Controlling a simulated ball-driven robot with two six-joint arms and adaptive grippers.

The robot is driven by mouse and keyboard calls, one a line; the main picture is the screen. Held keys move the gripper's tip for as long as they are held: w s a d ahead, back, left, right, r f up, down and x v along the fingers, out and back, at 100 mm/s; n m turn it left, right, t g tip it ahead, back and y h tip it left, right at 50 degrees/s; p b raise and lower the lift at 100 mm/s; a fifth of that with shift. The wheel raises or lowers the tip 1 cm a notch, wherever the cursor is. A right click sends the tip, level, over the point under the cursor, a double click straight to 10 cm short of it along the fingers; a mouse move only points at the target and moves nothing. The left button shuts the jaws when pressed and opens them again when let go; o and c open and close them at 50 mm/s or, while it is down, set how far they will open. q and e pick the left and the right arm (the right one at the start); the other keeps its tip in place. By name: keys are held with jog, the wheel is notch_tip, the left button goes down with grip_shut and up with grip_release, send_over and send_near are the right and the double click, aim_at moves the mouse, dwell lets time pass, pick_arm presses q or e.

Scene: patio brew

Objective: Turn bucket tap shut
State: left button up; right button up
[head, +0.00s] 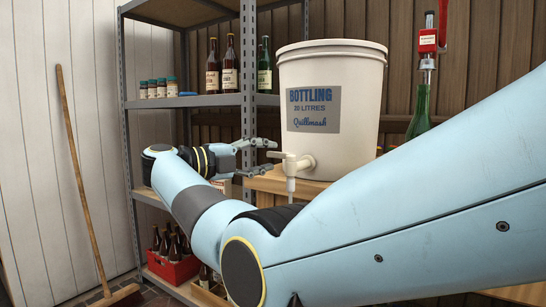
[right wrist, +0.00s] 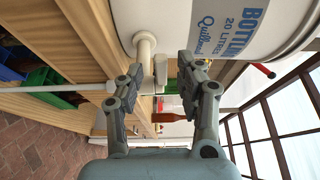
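The white bottling bucket (head: 331,105) stands on a wooden surface. Its white tap (head: 298,163) sticks out low on its left side, with the handle pointing left and the spout pointing down. My right gripper (head: 275,157) is open at the tap, its fingers above and below the handle. In the right wrist view, the tap (right wrist: 146,46) and its handle (right wrist: 161,72) show between the open fingers (right wrist: 160,68), with gaps on both sides. A thin pale tube (right wrist: 75,87) runs from the spout. My left gripper is not in view.
A metal shelf (head: 205,100) with brown bottles (head: 229,68) and small jars stands behind my gripper. A red crate (head: 172,268) of bottles is low down. A green bottle (head: 420,108) under a red capper (head: 428,40) stands right of the bucket. A broom (head: 82,180) leans at left.

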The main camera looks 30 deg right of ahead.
jog(key=a, duration=0.9)
jog(key=shift+f, duration=0.1)
jog(key=s+d+f+n+t+y+p, duration=0.25)
jog(key=s+f+n+t, duration=0.25)
jog(key=s+f+n, duration=0.65)
jog(key=s+d+f+n+t+y+p, duration=0.25)
jog(key=s+f+n+t, duration=0.3)
jog(key=f, duration=1.05)
jog(key=s+d+f+n+t+y+p, duration=0.2)
jog(key=s+d+f+n+t+y, duration=0.15)
jog(key=s+f+n, duration=0.75)
jog(key=s+a+f+n+g+y, duration=0.1)
jog(key=s+f+n+g+y, duration=0.1)
jog(key=s+f, duration=0.5)
jog(key=s+a+f+n+g+y+p, duration=0.1)
jog(key=s+f+n+g+y, duration=0.2)
jog(key=s, duration=1.4)
jog(key=s+a+f+n+g+y, duration=0.2)
jog(key=s+f+n+g+y, duration=0.1)
jog(key=s+f+g, duration=0.5)
jog(key=s+f, duration=0.3)
jog(key=s, duration=0.1)
jog(key=shift+f+n, duration=0.3)
jog(key=shift+f, duration=0.05)
jog(key=shift+y, duration=0.25)
